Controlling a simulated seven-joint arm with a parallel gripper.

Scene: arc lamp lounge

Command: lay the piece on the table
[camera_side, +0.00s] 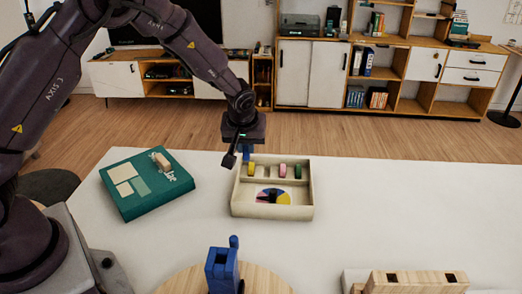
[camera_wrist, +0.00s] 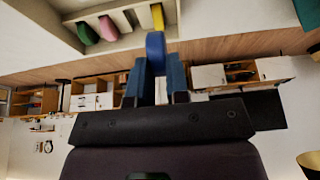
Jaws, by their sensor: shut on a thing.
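My gripper (camera_side: 247,150) is above the back left edge of the open tray, shut on a small blue piece. In the wrist view the blue piece (camera_wrist: 155,50) stands out between the two blue-grey fingers (camera_wrist: 155,84). In the side view the piece and fingers are too small to tell apart clearly. The white table (camera_side: 400,215) lies below. I cannot tell whether the piece touches the tray.
The cream tray (camera_side: 311,196) holds a yellow piece (camera_side: 251,169), a pink piece (camera_side: 283,170), a green piece (camera_side: 298,171) and a coloured dial (camera_side: 273,196). A teal box (camera_side: 128,204) lies left. A blue holder (camera_side: 222,270) and a wooden block (camera_side: 415,283) stand in front. The table's right is clear.

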